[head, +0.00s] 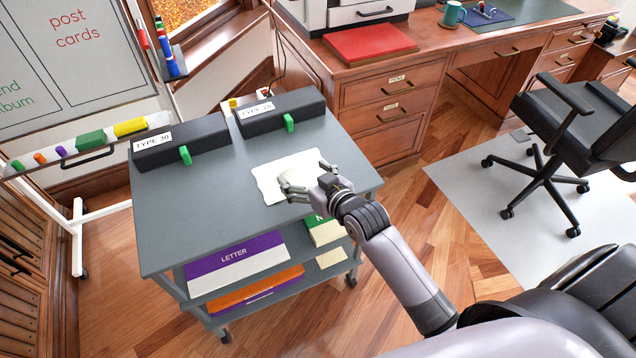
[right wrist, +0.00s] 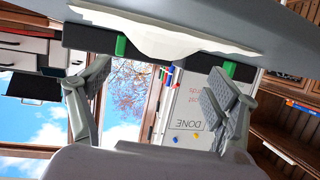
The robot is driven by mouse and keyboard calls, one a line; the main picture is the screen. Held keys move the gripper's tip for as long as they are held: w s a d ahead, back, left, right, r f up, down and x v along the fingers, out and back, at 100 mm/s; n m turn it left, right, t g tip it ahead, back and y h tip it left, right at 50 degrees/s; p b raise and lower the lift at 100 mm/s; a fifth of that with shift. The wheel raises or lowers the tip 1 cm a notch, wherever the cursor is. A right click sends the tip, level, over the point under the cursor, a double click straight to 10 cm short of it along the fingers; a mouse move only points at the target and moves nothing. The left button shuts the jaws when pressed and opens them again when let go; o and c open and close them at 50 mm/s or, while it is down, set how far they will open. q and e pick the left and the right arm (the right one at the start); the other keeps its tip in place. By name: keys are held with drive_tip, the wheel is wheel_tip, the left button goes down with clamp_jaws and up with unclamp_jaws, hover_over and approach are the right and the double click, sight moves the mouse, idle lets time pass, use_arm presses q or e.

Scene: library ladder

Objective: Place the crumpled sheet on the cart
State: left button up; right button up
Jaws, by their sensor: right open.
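The crumpled white sheet (head: 270,172) lies on the grey top of the cart (head: 200,213), near its right side. It also shows along the top of the right wrist view (right wrist: 165,35), with an uneven, bumpy edge. My right gripper (head: 307,179) is at the right part of the sheet and hides some of it. Its two fingers are spread wide and hold nothing between them (right wrist: 158,92). In the right wrist view the sheet lies beyond the fingertips; I cannot tell whether they touch it. My left gripper is not in view.
Two dark boxes with green tabs (head: 182,146) (head: 280,115) stand along the cart's back edge. Lower shelves hold a purple LETTER box (head: 235,262) and others. A wooden desk (head: 380,100) stands behind, a whiteboard (head: 70,60) at left, an office chair (head: 560,130) at right.

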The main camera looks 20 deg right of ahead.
drive_tip(key=v, duration=0.7)
drive_tip(key=shift+s, duration=0.35)
drive_tip(key=shift+r, duration=0.1)
drive_tip(key=s+f+g+h, duration=0.1)
drive_tip(key=s+f+g, duration=0.35)
drive_tip(key=s, duration=0.55)
drive_tip(key=s+f+g+h, duration=0.2)
drive_tip(key=s+f+g, duration=0.25)
drive_tip(key=s, duration=0.65)
wheel_tip(320, 180, down, 23)
drive_tip(key=s+g+p, duration=0.2)
drive_tip(key=s+d+f, duration=0.1)
drive_tip(key=s+f, duration=0.7)
drive_tip(key=s+d+f+g, duration=0.1)
drive_tip(key=s+d+f, duration=0.1)
drive_tip(key=s+f, duration=0.6)
drive_tip(key=shift+s+d+g+p, duration=0.3)
drive_tip(key=shift+s+p, duration=0.05)
drive_tip(key=shift+s, duration=0.15)
